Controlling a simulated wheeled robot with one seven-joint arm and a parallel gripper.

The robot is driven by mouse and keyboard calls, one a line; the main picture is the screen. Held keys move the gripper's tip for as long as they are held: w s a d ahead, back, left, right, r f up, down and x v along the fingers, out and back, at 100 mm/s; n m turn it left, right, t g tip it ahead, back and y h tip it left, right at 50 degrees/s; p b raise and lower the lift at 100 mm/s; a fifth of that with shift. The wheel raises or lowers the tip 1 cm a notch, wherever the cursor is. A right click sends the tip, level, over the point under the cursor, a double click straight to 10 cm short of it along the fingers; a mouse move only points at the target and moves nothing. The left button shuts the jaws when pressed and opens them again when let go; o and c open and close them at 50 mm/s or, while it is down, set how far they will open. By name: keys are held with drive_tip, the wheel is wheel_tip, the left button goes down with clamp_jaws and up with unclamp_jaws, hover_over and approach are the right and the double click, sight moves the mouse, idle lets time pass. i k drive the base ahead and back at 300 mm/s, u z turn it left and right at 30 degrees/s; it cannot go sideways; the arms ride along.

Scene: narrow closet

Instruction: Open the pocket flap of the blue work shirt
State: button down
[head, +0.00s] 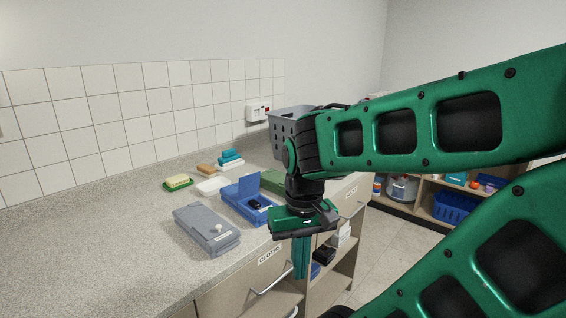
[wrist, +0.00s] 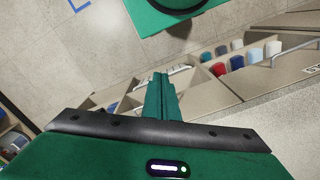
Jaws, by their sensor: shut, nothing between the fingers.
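A folded blue item (head: 232,205), which looks like the blue work shirt, lies on the counter. A blue panel (head: 248,185), seemingly its pocket flap, stands raised at its back. A small dark object (head: 254,204) shows in front of the panel. My gripper (head: 300,274) points down beyond the counter's front edge, to the right of the shirt and apart from it. Its green fingers are together and empty, and they also show in the wrist view (wrist: 160,82). The shirt is not in the wrist view.
A grey folded item (head: 205,230) with a button lies left of the shirt, and a green one (head: 273,181) lies behind it. A grey basket (head: 285,126) stands at the back. Open drawers and shelves (head: 335,258) are below my gripper. The counter's left part is clear.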

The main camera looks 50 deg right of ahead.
sight(249, 185)
drive_tip(key=z, duration=1.9)
drive_tip(key=k, duration=0.85)
drive_tip(key=u, duration=1.25)
drive_tip(key=i, duration=1)
